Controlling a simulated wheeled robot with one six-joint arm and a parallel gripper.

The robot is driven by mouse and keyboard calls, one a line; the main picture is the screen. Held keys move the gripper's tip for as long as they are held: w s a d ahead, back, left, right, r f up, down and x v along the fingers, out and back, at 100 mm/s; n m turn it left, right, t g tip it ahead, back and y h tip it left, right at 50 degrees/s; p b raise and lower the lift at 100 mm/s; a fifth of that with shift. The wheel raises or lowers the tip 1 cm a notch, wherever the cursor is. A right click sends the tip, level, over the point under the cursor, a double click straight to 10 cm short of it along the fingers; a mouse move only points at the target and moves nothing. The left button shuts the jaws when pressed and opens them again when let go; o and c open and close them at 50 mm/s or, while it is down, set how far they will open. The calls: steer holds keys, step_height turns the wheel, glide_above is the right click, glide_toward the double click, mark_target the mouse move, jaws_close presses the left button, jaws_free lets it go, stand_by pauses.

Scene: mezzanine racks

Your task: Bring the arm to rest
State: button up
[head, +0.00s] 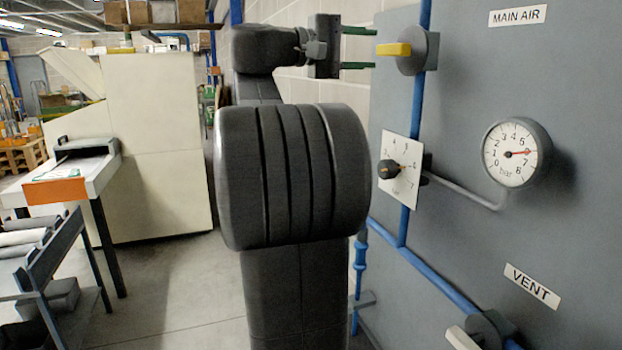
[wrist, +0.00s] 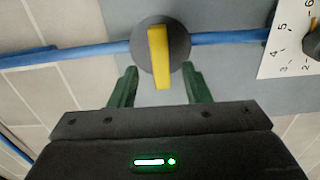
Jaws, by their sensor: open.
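My gripper (head: 358,48) is raised at the top middle of the head view, with its two green fingers apart and pointing right at the yellow valve handle (head: 394,49). In the wrist view my gripper (wrist: 160,80) is open and empty. The yellow handle (wrist: 159,57) sits on a round dark hub just ahead of the fingertips, roughly centred between them. A gap seems to lie between fingers and handle. The handle is in line neither with the blue pipe (wrist: 225,38) nor tilted much; it stands across it.
At left stand a cream cabinet (head: 155,140) and a bench (head: 90,170). Open floor lies between.

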mark_target(390, 46)
steer(key=p+x, duration=0.1)
steer(key=x, duration=0.6)
steer(key=shift+w+d+r, duration=0.1)
steer(key=shift+d, duration=0.3)
steer(key=n+p, duration=0.3)
steer(key=shift+a+r, duration=0.25)
steer(key=shift+f+n+p, duration=0.1)
steer(key=shift+n+p, duration=1.05)
steer(key=shift+n, duration=0.75)
